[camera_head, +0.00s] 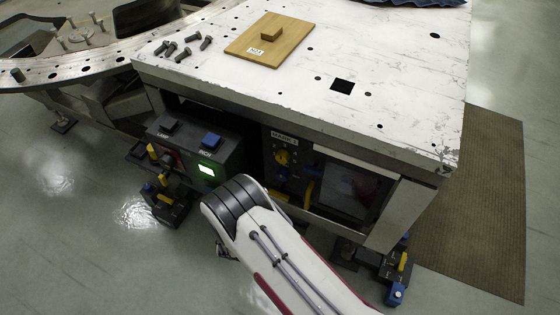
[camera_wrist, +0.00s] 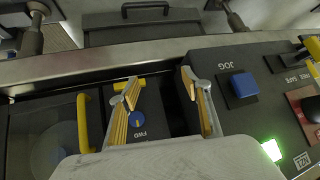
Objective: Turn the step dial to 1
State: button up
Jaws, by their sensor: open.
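In the head view, a dark upright panel (camera_head: 272,165) under the table carries a round yellow dial (camera_head: 283,157); its setting is too small to read. In the wrist view, my gripper (camera_wrist: 160,77) is open and empty, its two fingers spread over the dark panel. A small blue knob with a yellow mark (camera_wrist: 137,119) shows between the fingers, close to the left one, beside the letters FWD. A yellow part (camera_wrist: 122,84) is partly hidden behind the left finger. I cannot tell which of these is the step dial. My arm hides the gripper in the head view.
A control box with a blue button (camera_head: 211,140) and a lit green display (camera_head: 207,170) stands left of the panel. A windowed door (camera_head: 350,190) is on its right. The white table (camera_head: 400,60) overhangs them, bearing a wooden board (camera_head: 250,48) and several bolts (camera_head: 181,54).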

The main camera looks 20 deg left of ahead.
jog(key=w+d+m+t, duration=0.1)
jog(key=w+t, duration=0.2)
jog(key=m+t+h, duration=0.3)
jog(key=m+t, duration=0.1)
jog(key=t, duration=0.3)
send_near(281, 159)
jog(key=w, duration=0.1)
jog(key=shift+w+r, duration=0.1)
jog(key=shift+n, duration=0.3)
jog(key=shift+w, duration=3.95)
jog(key=c, duration=1.1)
